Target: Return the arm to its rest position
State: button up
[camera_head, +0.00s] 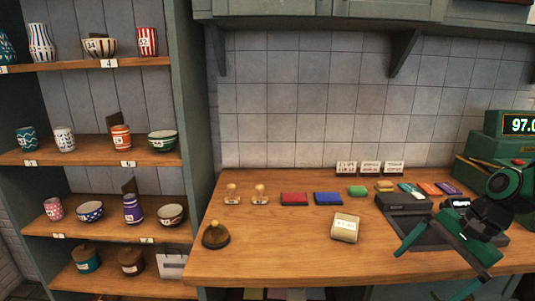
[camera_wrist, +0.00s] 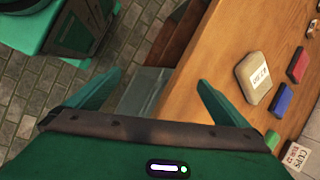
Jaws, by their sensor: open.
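My gripper (camera_head: 430,274) is at the lower right in the head view, in front of the counter's right part. Its green fingers are spread apart with nothing between them. In the wrist view my gripper (camera_wrist: 160,77) also shows open and empty, with the counter edge and tiled floor beyond it. My green and black arm comes in from the right edge of the head view and covers part of the dark device (camera_head: 404,204) on the counter.
The wooden counter (camera_head: 275,250) holds two stamps, a red pad (camera_head: 294,199), a blue pad (camera_head: 328,198), a beige labelled block (camera_head: 345,227) and a dark bell (camera_head: 215,235). A green register (camera_head: 510,125) stands at right. Shelves (camera_head: 90,147) with cups and bowls stand at left. The counter's front middle is clear.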

jog(key=s+d+r+n+h, duration=0.1)
jog(key=s+d+n+h, duration=0.1)
jog(key=s, duration=0.6)
jog(key=s+d+r+n+g+h, duration=0.1)
jog(key=s+n, duration=0.3)
jog(key=s, duration=0.4)
jog(key=shift+d+r+n+g+h, duration=0.3)
jog(key=shift+d+r+h, duration=0.1)
jog(key=shift+d+h, duration=0.35)
jog(key=shift+s+d, duration=0.15)
jog(key=shift+s, duration=0.3)
jog(key=shift+c, duration=0.3)
